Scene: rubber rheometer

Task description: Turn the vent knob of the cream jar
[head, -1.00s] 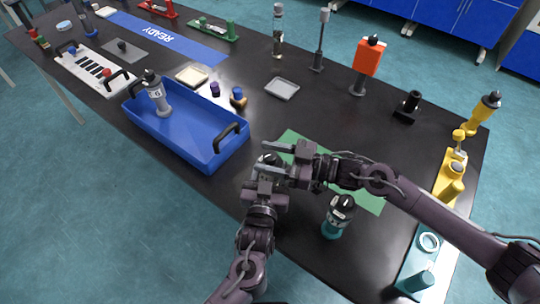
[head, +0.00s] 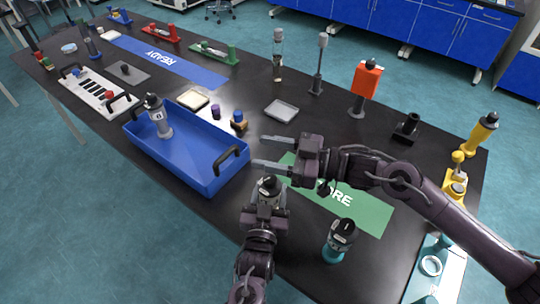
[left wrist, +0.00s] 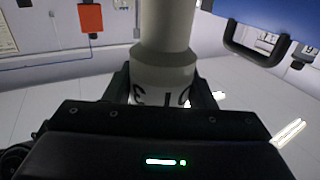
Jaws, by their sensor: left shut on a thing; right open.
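The cream jar (head: 269,196) stands upright in my left gripper (head: 266,208), in front of the green mat. Its black top with the knob faces up in the head view. In the left wrist view its pale body (left wrist: 164,65) with dark markings sits between the fingers of my left gripper (left wrist: 167,98); its top is out of that view. My right gripper (head: 273,152) is open, its two fingers apart and pointing left. In the picture it is just above the jar's top, with nothing between the fingers.
The blue tray (head: 170,170) with a grey jar (head: 158,118) lies to the left. The green mat (head: 372,214) lies partly under my right arm. A teal jar (head: 338,243) stands at the front right.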

